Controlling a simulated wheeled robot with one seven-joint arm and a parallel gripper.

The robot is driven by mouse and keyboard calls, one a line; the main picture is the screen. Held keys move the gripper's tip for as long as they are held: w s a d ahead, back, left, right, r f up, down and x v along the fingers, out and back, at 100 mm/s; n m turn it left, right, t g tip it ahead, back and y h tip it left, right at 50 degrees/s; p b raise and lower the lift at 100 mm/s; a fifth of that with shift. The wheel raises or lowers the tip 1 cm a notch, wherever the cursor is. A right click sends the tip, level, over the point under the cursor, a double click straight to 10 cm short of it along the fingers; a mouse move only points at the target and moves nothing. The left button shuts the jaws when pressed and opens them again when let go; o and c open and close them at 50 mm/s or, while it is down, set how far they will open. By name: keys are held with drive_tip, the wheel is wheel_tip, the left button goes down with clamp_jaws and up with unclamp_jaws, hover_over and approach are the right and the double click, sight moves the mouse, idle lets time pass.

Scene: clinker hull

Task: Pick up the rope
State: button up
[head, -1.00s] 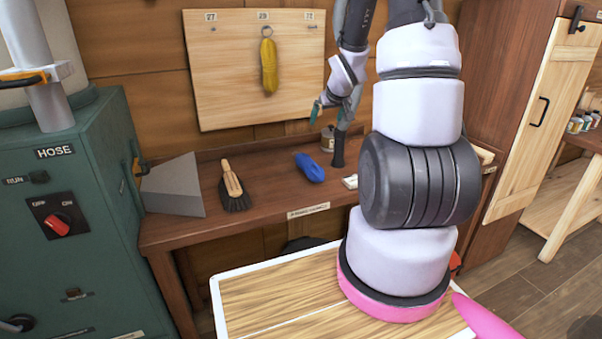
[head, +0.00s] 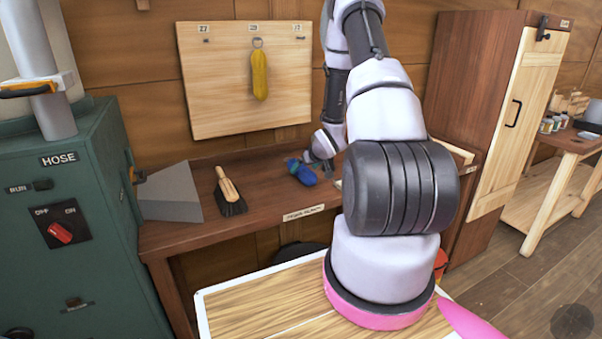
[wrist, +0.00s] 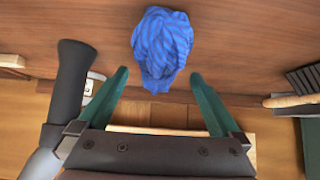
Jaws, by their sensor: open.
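The rope is a small blue coiled bundle (head: 304,175) lying on the dark wooden bench, right of the brush. It also shows in the wrist view (wrist: 162,48), at top centre, just beyond the fingertips. The rope lies roughly centred in line with the gap. In the head view my gripper is small and close beside and over the rope, partly hiding it. I cannot tell whether a finger touches it.
A brush (head: 229,192) lies left of the rope. A dark-handled tool (wrist: 70,85) stands close to the left finger in the wrist view. A grey wedge (head: 172,192) and green hose cabinet (head: 75,230) are at left. A pegboard with a yellow float (head: 259,75) hangs behind.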

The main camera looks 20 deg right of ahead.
drive_tip(key=x, duration=0.4)
drive_tip(key=shift+w+f, duration=0.1)
drive_tip(key=shift+w, duration=0.35)
drive_tip(key=c, duration=1.5)
